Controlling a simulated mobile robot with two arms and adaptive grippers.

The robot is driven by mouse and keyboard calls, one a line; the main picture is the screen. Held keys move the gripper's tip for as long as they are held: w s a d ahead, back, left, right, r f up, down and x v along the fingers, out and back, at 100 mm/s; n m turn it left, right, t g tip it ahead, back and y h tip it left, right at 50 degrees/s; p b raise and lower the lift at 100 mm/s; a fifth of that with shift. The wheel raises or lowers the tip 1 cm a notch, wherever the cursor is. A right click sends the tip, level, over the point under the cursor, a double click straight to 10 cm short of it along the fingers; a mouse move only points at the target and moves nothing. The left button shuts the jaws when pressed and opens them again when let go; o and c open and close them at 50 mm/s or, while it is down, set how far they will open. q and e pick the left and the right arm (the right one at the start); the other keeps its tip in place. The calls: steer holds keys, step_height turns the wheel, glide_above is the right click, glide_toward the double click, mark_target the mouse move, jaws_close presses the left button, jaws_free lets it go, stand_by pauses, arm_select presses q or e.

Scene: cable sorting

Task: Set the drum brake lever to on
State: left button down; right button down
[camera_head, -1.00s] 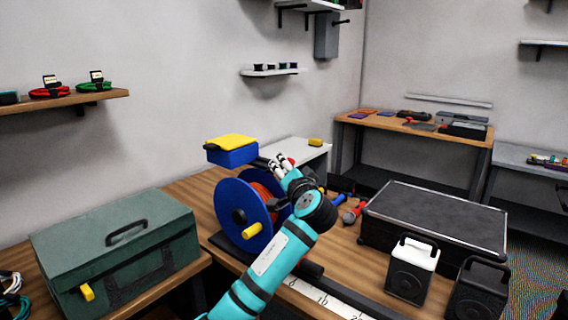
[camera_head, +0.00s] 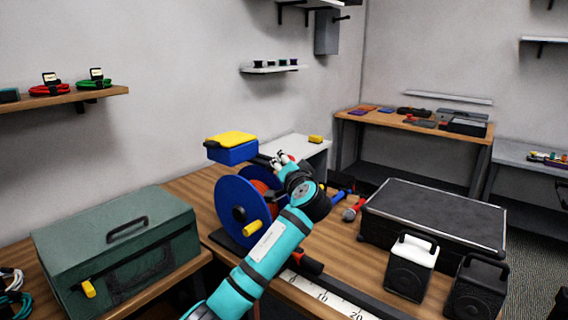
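The blue cable drum (camera_head: 231,208) with orange-red cable stands on a black base on the wooden bench, its yellow crank handle (camera_head: 252,228) facing me. A blue box with a yellow top (camera_head: 232,149) sits above it. My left gripper (camera_head: 281,160) is behind the drum's upper right. A small red tip, perhaps the brake lever's knob, shows right at its fingers; I cannot tell whether they touch it. My wrist and forearm hide the drum's right side and most of any lever. Whether the fingers are open or shut is unclear. My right gripper is not in view.
A green toolbox (camera_head: 116,240) stands left of the drum. A red-and-black tool (camera_head: 354,209) lies behind my arm. A ruler strip (camera_head: 325,295) runs along the front.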

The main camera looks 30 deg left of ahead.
mark_target(267, 166)
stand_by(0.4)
arm_select(q)
steer(key=shift+w+r+h+p, duration=0.1)
steer(key=shift+r+h+p, duration=0.3)
steer(key=shift+p, duration=0.45)
steer(key=a+r+n+g+h+p, duration=0.2)
steer(key=h+p, duration=0.1)
steer(key=p, duration=0.5)
steer(key=shift+r+n+p, duration=0.2)
steer(key=shift+n+p, duration=0.1)
steer(key=shift+n, duration=0.1)
steer(key=a+h+p, duration=0.1)
steer(key=p, duration=0.1)
steer(key=a+n+g+h+p, duration=0.1)
steer(key=p, duration=0.2)
steer(key=a+h+p, duration=0.1)
steer(key=h+p, duration=0.1)
steer(key=p, duration=0.1)
steer(key=shift+w+r+n, duration=0.15)
steer(key=shift+r+n, duration=0.15)
steer(key=shift+n, duration=0.1)
steer(key=shift+a+f+n+g+h+p, duration=0.25)
steer(key=shift+a+n+g+h+p, duration=0.15)
steer(key=shift+h+p, duration=0.55)
steer(key=c, duration=1.1)
jaws_free()
steer(key=shift+o, duration=0.3)
steer(key=shift+a+y, duration=0.1)
steer(key=shift+y, duration=0.15)
